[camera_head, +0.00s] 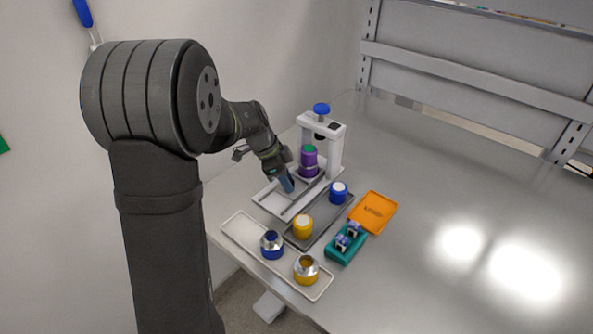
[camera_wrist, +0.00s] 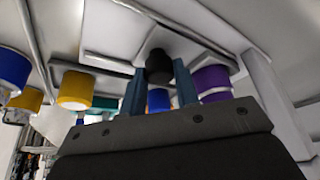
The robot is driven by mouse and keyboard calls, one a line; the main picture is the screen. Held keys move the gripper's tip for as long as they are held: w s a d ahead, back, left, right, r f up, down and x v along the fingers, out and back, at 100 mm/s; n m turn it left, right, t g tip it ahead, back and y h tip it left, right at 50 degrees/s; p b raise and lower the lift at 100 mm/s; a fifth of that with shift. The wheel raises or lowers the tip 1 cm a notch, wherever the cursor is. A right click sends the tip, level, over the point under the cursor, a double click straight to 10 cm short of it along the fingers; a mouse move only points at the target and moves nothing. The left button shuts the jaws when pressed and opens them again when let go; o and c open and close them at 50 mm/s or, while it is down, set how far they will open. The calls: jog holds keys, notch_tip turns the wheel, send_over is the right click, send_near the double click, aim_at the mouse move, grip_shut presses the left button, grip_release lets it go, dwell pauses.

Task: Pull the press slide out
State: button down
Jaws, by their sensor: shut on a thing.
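The white press (camera_head: 336,151) stands at the back left of the table, with a blue knob (camera_head: 321,108) on top. Its pale slide base (camera_head: 268,200) reaches out toward the front left. A purple part with a green top (camera_head: 309,160) sits under the press frame; a purple part also shows in the wrist view (camera_wrist: 212,79). My gripper (camera_head: 287,184) is low over the slide base, in front of the purple part. In the wrist view its two fingers (camera_wrist: 160,88) are shut on a black knob (camera_wrist: 158,65). The knob's lower attachment is hidden.
A dark tray (camera_head: 322,221) carries a yellow and a blue white-topped jar. A pale tray (camera_head: 239,224) at the front holds a blue and a yellow metal-topped piece. A teal block (camera_head: 346,248) and an orange tray (camera_head: 373,212) lie right. The table's right side is clear.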

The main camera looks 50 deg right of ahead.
jog(key=a, duration=0.6)
jog(key=shift+a, duration=0.2)
jog(key=c, duration=1.1)
grip_release()
jog(key=shift+a, duration=0.2)
jog(key=shift+c, duration=0.2)
jog(key=shift+o, duration=0.2)
jog(key=shift+d, duration=0.1)
jog(key=shift+r, duration=0.1)
jog(key=shift+w+r, duration=0.15)
jog(key=shift+r, duration=0.1)
jog(key=v, duration=1.6)
jog(key=shift+r, duration=0.3)
